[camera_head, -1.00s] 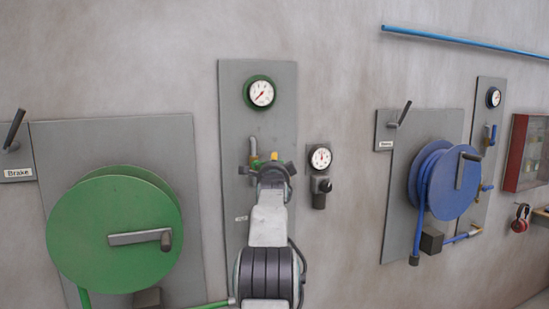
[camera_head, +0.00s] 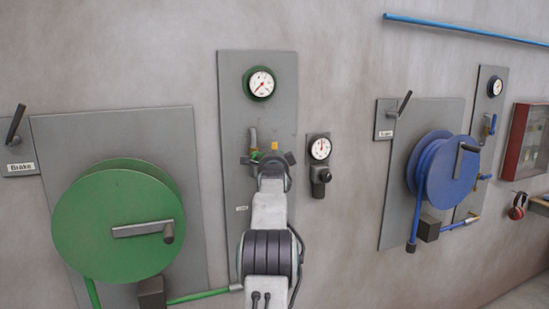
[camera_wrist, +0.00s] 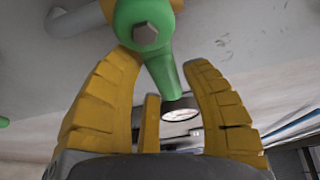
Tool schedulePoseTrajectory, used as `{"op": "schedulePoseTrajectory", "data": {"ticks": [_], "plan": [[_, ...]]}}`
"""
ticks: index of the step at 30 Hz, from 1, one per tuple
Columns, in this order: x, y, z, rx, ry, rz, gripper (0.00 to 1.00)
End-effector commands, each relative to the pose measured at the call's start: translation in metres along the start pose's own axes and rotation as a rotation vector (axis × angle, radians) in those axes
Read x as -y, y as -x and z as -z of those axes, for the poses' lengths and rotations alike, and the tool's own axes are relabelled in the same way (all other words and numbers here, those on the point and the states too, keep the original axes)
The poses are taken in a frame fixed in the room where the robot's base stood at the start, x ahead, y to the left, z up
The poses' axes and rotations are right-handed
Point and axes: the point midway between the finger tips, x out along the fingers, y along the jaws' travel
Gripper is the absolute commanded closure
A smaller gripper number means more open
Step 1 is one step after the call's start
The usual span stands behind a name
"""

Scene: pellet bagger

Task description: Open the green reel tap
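The green reel tap (camera_wrist: 143,28) is at the top of the wrist view, a green body with a hex bolt in its middle. My gripper (camera_wrist: 162,66) is open, with a finger on each side of the lever and gaps showing between. In the head view my gripper (camera_head: 268,160) is in front of the tap's pipe (camera_head: 253,137) on the tall grey panel and hides most of the tap.
A green-rimmed gauge (camera_head: 261,83) is above the tap. A small gauge with a black knob (camera_head: 319,160) is close on the right. The green reel (camera_head: 105,225) stands out from the wall on the left, the blue reel (camera_head: 450,175) further right.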

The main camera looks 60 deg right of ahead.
Motion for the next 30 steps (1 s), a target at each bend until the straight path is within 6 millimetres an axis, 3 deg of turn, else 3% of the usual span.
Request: {"op": "schedulePoseTrajectory", "data": {"ticks": [13, 23, 30], "plan": [[0.0000, 0.0001, 0.0000, 0.000, 0.000, -0.001, 0.99], [-0.0005, -0.0001, 0.0002, 0.000, 0.027, 0.010, 1.00], [0.0057, -0.0002, -0.0003, -0.004, 0.152, 0.062, 1.00]]}}
